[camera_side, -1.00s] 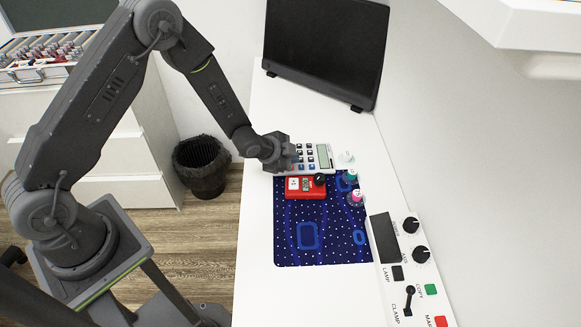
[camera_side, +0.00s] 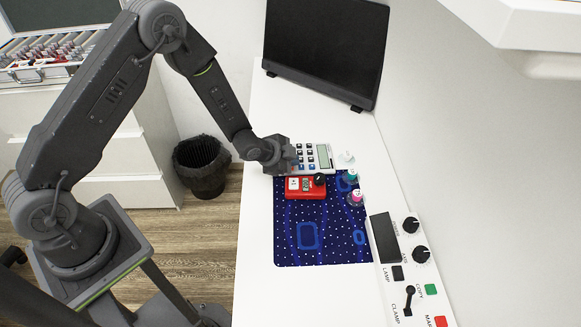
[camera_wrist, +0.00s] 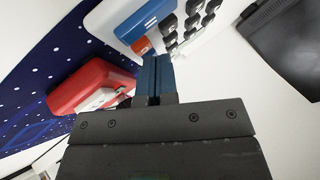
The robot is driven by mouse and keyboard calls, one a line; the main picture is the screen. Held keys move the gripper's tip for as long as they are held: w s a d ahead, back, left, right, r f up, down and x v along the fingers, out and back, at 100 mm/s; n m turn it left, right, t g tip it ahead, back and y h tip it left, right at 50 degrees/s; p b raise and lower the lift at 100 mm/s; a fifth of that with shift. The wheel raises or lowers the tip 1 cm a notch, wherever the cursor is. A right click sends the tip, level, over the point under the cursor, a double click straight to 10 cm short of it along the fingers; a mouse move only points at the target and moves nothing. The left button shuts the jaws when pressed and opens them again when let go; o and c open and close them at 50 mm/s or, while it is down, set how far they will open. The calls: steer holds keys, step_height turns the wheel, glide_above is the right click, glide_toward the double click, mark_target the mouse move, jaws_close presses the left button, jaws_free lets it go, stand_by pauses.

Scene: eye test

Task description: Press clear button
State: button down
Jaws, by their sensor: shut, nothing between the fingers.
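A light grey calculator (camera_side: 324,157) with dark and blue keys and a small display lies at the far end of the blue mat. It also shows in the wrist view (camera_wrist: 112,22), with an orange key (camera_wrist: 143,46) near its edge beside a blue key and several black keys. No key lettering is legible, so I cannot tell which one is clear. My gripper (camera_side: 290,163) is over the calculator's left part. Its blue fingers (camera_wrist: 157,62) are shut and empty, with the tips close to the orange key. Contact cannot be told.
A red meter (camera_side: 305,188) with a black knob lies just in front of the calculator. Small bottles (camera_side: 351,177) stand at the right. A control panel (camera_side: 408,265) runs along the right edge, and a black monitor (camera_side: 326,45) stands behind. The front of the dark blue patterned mat (camera_side: 345,238) is clear.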

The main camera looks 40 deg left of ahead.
steer(key=shift+f, duration=0.25)
steer(key=shift+r, duration=1)
steer(key=shift+r, duration=0.1)
steer(key=shift+a+r, duration=0.1)
steer(key=shift+r, duration=2.8)
steer(key=shift+r, duration=1.3)
stand_by(2.5)
